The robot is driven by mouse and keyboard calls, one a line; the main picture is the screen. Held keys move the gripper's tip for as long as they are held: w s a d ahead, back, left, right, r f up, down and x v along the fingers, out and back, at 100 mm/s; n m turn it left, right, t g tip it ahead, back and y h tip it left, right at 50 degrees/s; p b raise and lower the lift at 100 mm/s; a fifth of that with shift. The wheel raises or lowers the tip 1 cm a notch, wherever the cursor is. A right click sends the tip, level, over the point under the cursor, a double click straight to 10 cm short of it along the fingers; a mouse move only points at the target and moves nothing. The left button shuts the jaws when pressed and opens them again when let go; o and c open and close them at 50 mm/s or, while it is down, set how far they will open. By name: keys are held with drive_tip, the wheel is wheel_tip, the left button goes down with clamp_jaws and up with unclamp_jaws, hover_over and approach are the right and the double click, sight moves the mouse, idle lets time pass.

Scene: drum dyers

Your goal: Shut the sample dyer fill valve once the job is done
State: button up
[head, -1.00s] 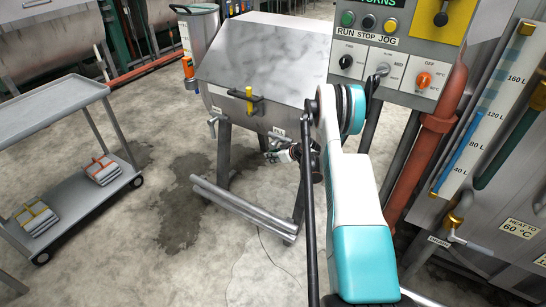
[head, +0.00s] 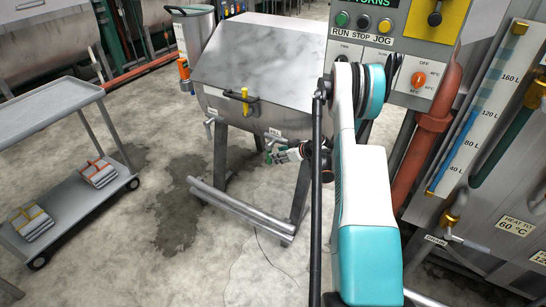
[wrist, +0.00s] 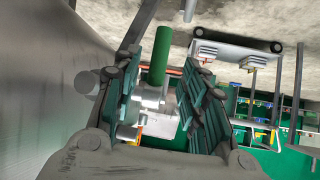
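The sample dyer, a grey metal box on legs (head: 262,62), stands in the middle of the head view with a small label at its lower front edge. My gripper (head: 283,156) is low at its front right, partly hidden by my arm. In the wrist view, my gripper (wrist: 170,100) is open, its two dark green fingers apart. A green valve handle (wrist: 157,55) and its shiny metal fitting (wrist: 150,97) show between and beyond the fingers. I cannot tell whether a finger touches the handle.
A grey cart (head: 60,110) with folded bundles stands at left. A control panel (head: 375,45), a red pipe (head: 425,140) and a level gauge (head: 485,110) stand at right. The dyer's lower bar (head: 240,208) is near the floor. The wet floor before the cart is clear.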

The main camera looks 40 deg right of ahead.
drive_tip(key=shift+v, duration=1.95)
drive_tip(key=w+a+r+g+h+p, duration=0.1)
drive_tip(key=w+a+r+g+p, duration=0.1)
drive_tip(key=a+r, duration=2.25)
drive_tip(key=s+a+r+h+p, duration=0.1)
drive_tip(key=s+a+r, duration=0.8)
drive_tip(key=a+r, duration=0.35)
drive_tip(key=s+a+f+m+b, duration=0.1)
drive_tip(key=s+f, duration=0.2)
drive_tip(key=s, duration=0.8)
drive_tip(key=s+a+f+m+g+b, duration=0.1)
drive_tip(key=s+f+b, duration=0.1)
drive_tip(key=s, duration=0.9)
drive_tip(key=shift+f, duration=0.5)
